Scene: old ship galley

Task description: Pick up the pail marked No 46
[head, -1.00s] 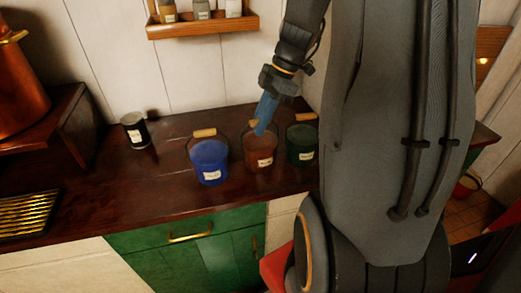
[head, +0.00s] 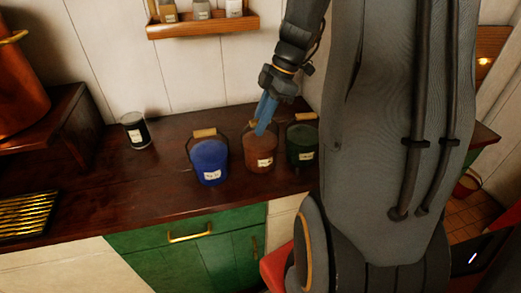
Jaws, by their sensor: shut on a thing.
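Three pails with wooden handle grips stand in a row on the dark wooden counter: a blue pail (head: 209,158), a brown pail (head: 261,152) and a dark green pail (head: 302,146). Each has a pale label on its front; the writing is too small to read, so I cannot tell which is No 46. My gripper (head: 262,128) points down at the top of the brown pail and is shut on its raised handle. The fingers hide most of that handle's grip. The brown pail appears to stand on the counter, between the other two and close to both.
A wall shelf (head: 203,25) with small jars hangs above. A copper vessel (head: 20,90) and a brass rack (head: 26,213) are at far left.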

